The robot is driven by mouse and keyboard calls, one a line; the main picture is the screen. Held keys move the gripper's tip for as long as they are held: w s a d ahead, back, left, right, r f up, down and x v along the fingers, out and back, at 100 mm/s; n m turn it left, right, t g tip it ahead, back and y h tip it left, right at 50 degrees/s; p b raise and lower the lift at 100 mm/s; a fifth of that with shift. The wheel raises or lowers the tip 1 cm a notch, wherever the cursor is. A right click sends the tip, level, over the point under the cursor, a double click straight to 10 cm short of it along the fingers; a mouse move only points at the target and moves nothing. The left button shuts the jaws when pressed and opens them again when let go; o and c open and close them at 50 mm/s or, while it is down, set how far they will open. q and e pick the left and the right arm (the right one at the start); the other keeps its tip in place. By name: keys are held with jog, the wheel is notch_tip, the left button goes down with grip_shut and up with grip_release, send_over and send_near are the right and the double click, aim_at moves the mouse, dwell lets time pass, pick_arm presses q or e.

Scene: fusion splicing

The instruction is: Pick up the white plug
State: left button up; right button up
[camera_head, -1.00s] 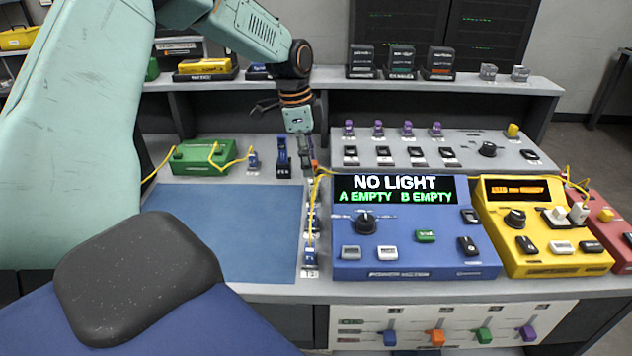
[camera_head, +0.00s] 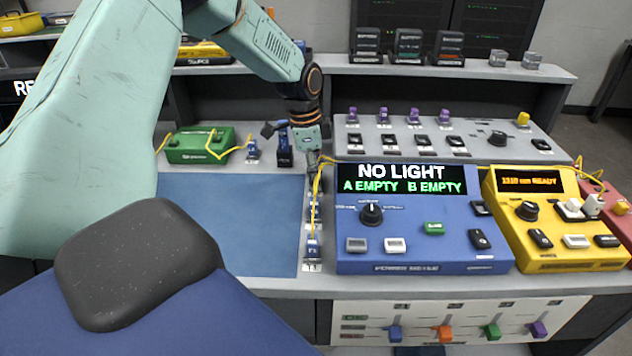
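Two small white plug-like pieces stand on the yellow box (camera_head: 584,262) at the right: a lower one (camera_head: 571,208) and a taller one (camera_head: 593,205) beside it. I cannot tell which is the white plug. My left gripper (camera_head: 316,172) hangs over the bench far to their left, just left of the blue power meter (camera_head: 430,267), beside a yellow fibre (camera_head: 317,205). Its fingers are small and partly hidden by its own wrist, so I cannot tell whether they are open. My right gripper is not in view.
The power meter reads "NO LIGHT", "A EMPTY", "B EMPTY" and stands between my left gripper and the yellow box. A red box (camera_head: 612,226) is at the right edge. A blue mat (camera_head: 230,205) lies clear. A grey panel (camera_head: 390,128) with purple pieces stands behind.

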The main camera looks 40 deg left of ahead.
pick_arm(q)
jog(key=shift+d+r, duration=0.1)
jog(key=shift+d, duration=0.05)
jog(key=shift+s+a, duration=0.1)
jog(key=shift+a, duration=0.15)
jog(key=shift+c, duration=1.9)
jog(key=shift+d, duration=0.15)
jog(key=c, duration=0.4)
jog(key=shift+c, duration=1.3)
jog(key=shift+r, duration=0.25)
notch_tip(320, 180, up, 9)
jog(key=p, duration=0.2)
jog(key=shift+r+p, duration=0.2)
jog(key=shift+p, duration=0.1)
